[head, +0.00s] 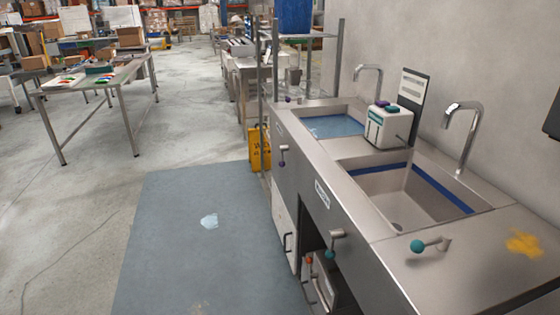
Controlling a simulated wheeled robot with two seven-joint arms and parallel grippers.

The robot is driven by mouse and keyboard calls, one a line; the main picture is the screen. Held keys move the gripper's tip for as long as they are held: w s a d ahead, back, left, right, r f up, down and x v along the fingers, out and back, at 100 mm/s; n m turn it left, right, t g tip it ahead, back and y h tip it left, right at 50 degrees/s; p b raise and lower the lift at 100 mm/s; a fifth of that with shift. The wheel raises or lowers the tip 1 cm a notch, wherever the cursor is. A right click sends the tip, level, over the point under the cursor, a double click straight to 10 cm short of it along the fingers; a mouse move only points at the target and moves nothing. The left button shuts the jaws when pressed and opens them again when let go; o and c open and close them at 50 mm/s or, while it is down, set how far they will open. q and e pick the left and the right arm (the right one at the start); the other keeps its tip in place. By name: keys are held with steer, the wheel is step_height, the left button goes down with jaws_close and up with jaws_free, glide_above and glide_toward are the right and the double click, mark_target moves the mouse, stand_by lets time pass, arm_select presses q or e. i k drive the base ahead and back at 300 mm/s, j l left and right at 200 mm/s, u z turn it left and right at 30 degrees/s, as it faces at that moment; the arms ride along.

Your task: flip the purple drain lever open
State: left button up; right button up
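A lever with a small purple-looking knob (282,163) hangs down on the front panel of the steel sink unit, below the far sink (333,126). Its handle points downward. The far sink has a bluish surface inside, like standing water. Another small purple knob (288,99) shows on the counter at the left edge of the far sink. A similar front lever with a teal knob (330,254) hangs below the near sink (410,195), which looks empty and has a blue band. Neither of my grippers is in view.
A teal-knobbed handle (417,246) stands on the near counter. A white box with purple and teal tops (388,125) sits between the sinks. A yellow wet-floor sign (259,148) stands beyond the unit. The blue-grey mat (175,230) is open floor with a pale puddle-like patch.

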mark_target(282, 157)
steer(key=i+j+z, duration=0.1)
steer(key=z, duration=0.4)
steer(key=i+j+z, duration=0.15)
steer(key=j, duration=0.2)
steer(key=i+j+z, duration=0.35)
steer(key=j, duration=0.35)
steer(key=i+j+z, duration=0.2)
steer(key=j, duration=0.25)
steer(key=i+j, duration=0.15)
steer(key=j, duration=0.25)
steer(key=i+j, duration=0.1)
steer(key=j, duration=0.3)
steer(key=i+j, duration=0.15)
steer(key=j, duration=0.3)
steer(key=i+j+z, duration=0.1)
steer(key=j, duration=0.3)
steer(key=i+j, duration=0.15)
steer(key=j, duration=0.25)
steer(key=i+j, duration=0.1)
steer(key=j, duration=0.3)
steer(key=i+j, duration=0.1)
steer(key=j, duration=0.35)
steer(key=i+j, duration=0.15)
steer(key=j, duration=0.25)
steer(key=z, duration=0.05)
